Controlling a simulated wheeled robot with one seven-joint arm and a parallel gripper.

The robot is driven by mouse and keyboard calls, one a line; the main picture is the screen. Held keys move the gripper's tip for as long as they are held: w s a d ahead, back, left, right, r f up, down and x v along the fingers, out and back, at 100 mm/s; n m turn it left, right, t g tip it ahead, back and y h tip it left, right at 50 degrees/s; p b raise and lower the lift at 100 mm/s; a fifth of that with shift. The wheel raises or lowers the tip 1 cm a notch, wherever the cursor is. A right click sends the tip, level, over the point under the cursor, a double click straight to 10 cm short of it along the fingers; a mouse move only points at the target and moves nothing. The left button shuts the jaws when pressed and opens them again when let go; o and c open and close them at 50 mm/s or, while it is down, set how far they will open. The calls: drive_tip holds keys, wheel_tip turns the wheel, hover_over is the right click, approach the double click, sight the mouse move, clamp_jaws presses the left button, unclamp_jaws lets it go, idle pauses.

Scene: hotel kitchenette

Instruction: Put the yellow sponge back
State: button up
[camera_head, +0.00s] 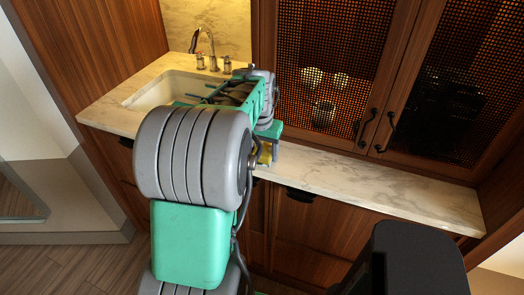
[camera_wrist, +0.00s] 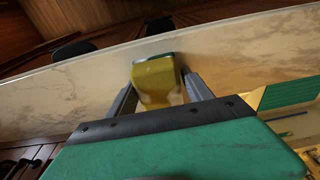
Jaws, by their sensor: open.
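The yellow sponge (camera_wrist: 154,78), with a dark green edge, shows in the wrist view against the pale marble counter. My gripper (camera_wrist: 158,84) is open, with one finger on each side of the sponge. I cannot tell whether either finger touches it. The lower part of the sponge is hidden behind the gripper body. In the head view my arm covers most of this spot; a small yellow patch shows beside my wrist, and I cannot tell whether it is the sponge.
The marble counter (camera_head: 370,185) runs right from the sink (camera_head: 150,92), which has a tap (camera_head: 207,45) behind it. Cabinets with mesh doors (camera_head: 330,75) stand over the counter's back. The counter to the right of my arm is bare. Wooden drawers (camera_head: 310,225) are below.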

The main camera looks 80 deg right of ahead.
sight(262, 152)
wheel_tip(262, 152, up, 12)
drive_tip(key=a, duration=0.2)
drive_tip(key=w+a+f+n+t, duration=0.1)
drive_tip(key=w+a+n, duration=0.3)
drive_tip(key=w+a, duration=0.5)
drive_tip(key=w+a+f+n+t, duration=0.15)
drive_tip(key=w+a+n, duration=0.25)
drive_tip(key=w+a, duration=0.55)
drive_tip(key=w+a+f+n, duration=0.1)
drive_tip(key=a+f+n, duration=0.1)
drive_tip(key=a, duration=0.7)
drive_tip(key=w+a+f+n+y, duration=0.1)
drive_tip(key=w+a+f+n, duration=0.1)
drive_tip(key=a+n, duration=0.3)
drive_tip(key=w+a+f+n, duration=0.2)
drive_tip(key=a+f+n, duration=0.1)
drive_tip(key=a, duration=0.9)
drive_tip(key=shift+w+a+f+n+t+y, duration=0.15)
drive_tip(key=shift+a+f+n+t+y, duration=0.15)
drive_tip(key=shift+n+t+y, duration=0.25)
